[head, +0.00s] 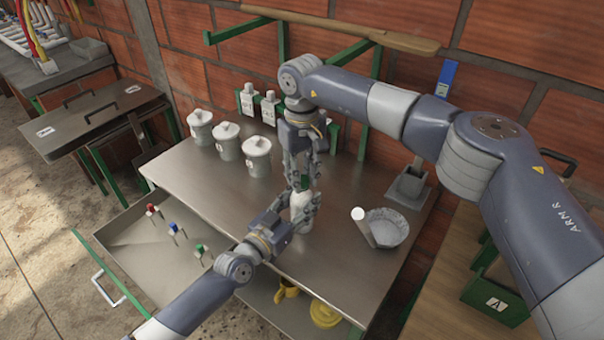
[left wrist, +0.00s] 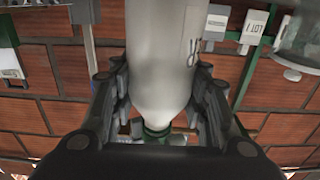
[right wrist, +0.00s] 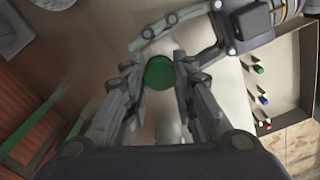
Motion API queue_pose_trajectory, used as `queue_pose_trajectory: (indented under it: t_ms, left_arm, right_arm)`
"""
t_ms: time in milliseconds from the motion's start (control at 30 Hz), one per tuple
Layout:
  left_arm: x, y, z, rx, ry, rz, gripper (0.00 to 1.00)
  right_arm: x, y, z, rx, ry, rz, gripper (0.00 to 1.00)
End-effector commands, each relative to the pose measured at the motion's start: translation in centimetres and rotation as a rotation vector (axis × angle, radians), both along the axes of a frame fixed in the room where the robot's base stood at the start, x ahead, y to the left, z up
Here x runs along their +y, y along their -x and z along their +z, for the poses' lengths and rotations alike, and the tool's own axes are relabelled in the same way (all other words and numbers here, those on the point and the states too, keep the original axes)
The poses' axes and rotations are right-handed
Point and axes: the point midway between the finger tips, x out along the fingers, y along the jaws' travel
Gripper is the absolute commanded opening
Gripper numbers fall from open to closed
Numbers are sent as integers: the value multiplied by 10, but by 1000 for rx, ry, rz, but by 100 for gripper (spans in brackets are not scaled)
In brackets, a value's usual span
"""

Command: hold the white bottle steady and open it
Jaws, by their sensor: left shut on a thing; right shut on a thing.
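The white bottle (head: 299,202) stands upright on the steel table, and its body fills the middle of the left wrist view (left wrist: 160,55). My left gripper (head: 303,213) comes in from the front left and is shut around the bottle's body. The green cap (right wrist: 159,73) is on the bottle's neck, between the fingers of my right gripper (right wrist: 160,80). It also shows at the neck in the left wrist view (left wrist: 157,131). My right gripper reaches down from above and is shut on the cap. The fingers partly hide the cap in the head view.
A grey bowl (head: 387,227) with a white cylinder leaning in it stands right of the bottle. Three white lidded jars (head: 228,141) stand at the back left. An open drawer (head: 150,250) with red, blue and green-topped items juts out at the front left.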

Motion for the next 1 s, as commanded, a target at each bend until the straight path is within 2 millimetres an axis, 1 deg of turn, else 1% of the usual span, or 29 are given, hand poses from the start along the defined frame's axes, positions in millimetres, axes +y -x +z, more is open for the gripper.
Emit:
queue_pose_trajectory:
  t_ms: [33,667,1000]
  left_arm:
    - [-1,1,0,0,-1,-2,0]
    - [-1,0,-1,1,-1,-1,0]
    - [0,0,-1,1,-1,-1,0]
  right_arm:
    - [0,-1,1,-3,-1,30,0]
    - [0,-1,1,-3,-1,27,0]
    - [0,-1,11,-4,0,27,0]
